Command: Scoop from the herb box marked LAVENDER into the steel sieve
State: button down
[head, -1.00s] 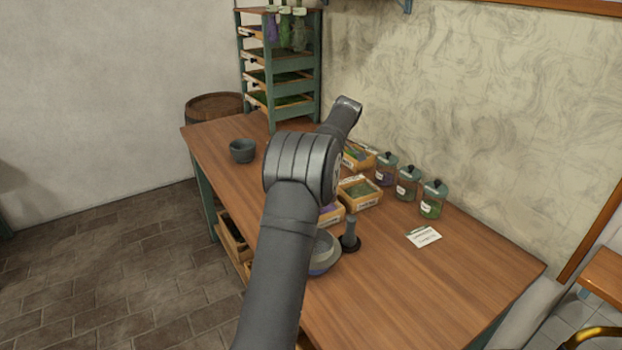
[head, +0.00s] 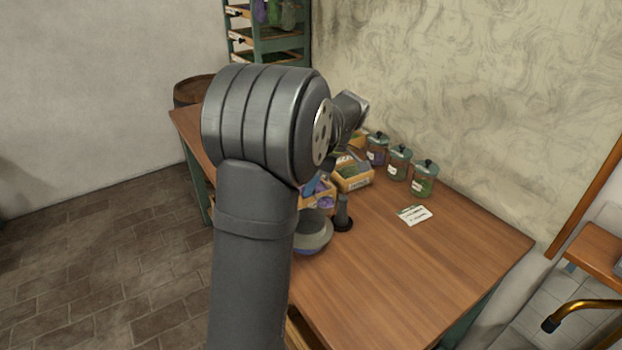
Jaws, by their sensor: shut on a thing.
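My gripper (head: 328,166) is small and mostly hidden behind my forearm. It appears shut on a slim blue-grey tool (head: 311,186), probably the scoop, held low over the herb boxes. A wooden box with purple contents (head: 325,188), probably the lavender one, lies just beneath it. Its label is not readable here, and my arm hides part of it. A round grey vessel (head: 316,230) with some blue below its rim, perhaps the steel sieve, stands in front of the boxes. My arm covers its left side.
A box of green herbs (head: 353,178) sits right of the purple one. Several lidded jars (head: 398,163) line the wall side. A dark upright post on a round base (head: 342,214) stands beside the grey vessel. A white card (head: 414,215) lies on the table (head: 430,260), whose right part is clear.

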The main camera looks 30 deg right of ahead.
notch_tip(320, 180, down, 2)
jog(key=shift+f, duration=0.1)
jog(key=t+y, duration=0.4)
jog(key=shift+y, duration=0.3)
jog(key=t+y, duration=0.2)
jog(key=shift+n+y, duration=0.3)
jog(key=shift+t+y, duration=1)
jog(key=shift+y, duration=0.1)
jog(key=shift+r, duration=0.3)
